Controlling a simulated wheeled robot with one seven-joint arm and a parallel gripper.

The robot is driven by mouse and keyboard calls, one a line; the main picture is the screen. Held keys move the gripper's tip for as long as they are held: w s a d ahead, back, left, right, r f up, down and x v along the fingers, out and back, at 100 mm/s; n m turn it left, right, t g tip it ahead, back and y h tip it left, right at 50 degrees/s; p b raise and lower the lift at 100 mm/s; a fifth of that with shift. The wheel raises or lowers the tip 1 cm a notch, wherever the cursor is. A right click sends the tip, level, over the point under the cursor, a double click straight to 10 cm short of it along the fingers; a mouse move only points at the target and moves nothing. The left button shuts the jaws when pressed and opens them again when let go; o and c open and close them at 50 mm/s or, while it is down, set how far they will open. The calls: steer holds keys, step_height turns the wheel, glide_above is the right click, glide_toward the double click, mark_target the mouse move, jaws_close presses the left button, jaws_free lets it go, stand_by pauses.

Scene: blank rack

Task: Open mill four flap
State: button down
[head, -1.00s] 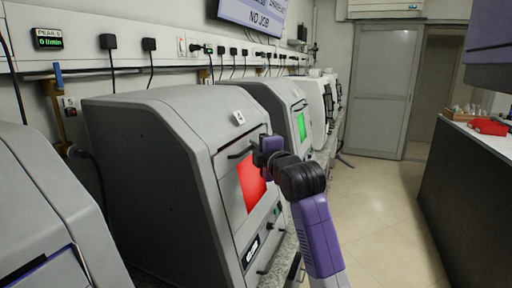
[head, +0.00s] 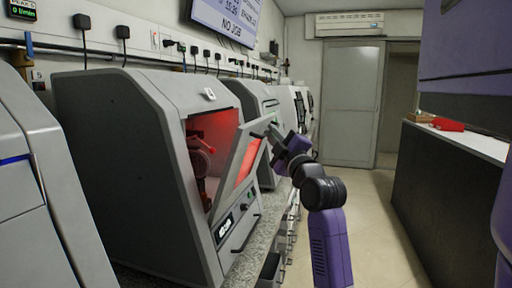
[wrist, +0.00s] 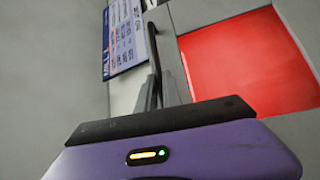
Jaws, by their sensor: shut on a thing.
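Mill four is the grey machine with a small number label (head: 209,94) on top of its front, in the middle of the head view. Its flap (head: 240,165), with a red window, is swung partly open and leans outward at the top. Red-lit parts (head: 201,158) show inside the chamber. In the wrist view the handle (wrist: 152,70) rises above my purple gripper body, beside the red window (wrist: 250,62).
More grey mills (head: 262,110) stand behind along the granite bench (head: 245,265). Another grey machine (head: 45,190) is at the left front. A dark counter (head: 440,185) with a red item (head: 448,124) is at right. The tiled floor (head: 375,215) between is clear.

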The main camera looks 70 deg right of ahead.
steer(key=s+f+m+g+h+b, duration=0.3)
steer(key=s+f+m+b, duration=0.3)
steer(key=f+b, duration=0.2)
steer(key=s+d+f+m+g+h+b, duration=0.1)
steer(key=s+f+m+g+h+b, duration=0.1)
steer(key=s+f+m+h+b, duration=0.3)
steer(key=shift+s+f+m+g+h+b, duration=0.4)
steer(key=shift+s+f+m+b, duration=0.6)
steer(key=shift+f+b, duration=1)
steer(key=shift+w+f+p, duration=0.15)
steer(key=shift+f+p, duration=0.15)
steer(key=c, duration=1.5)
jaws_free()
steer(key=v, duration=0.7)
steer(key=shift+a+f, duration=0.25)
steer(key=shift+f, duration=0.05)
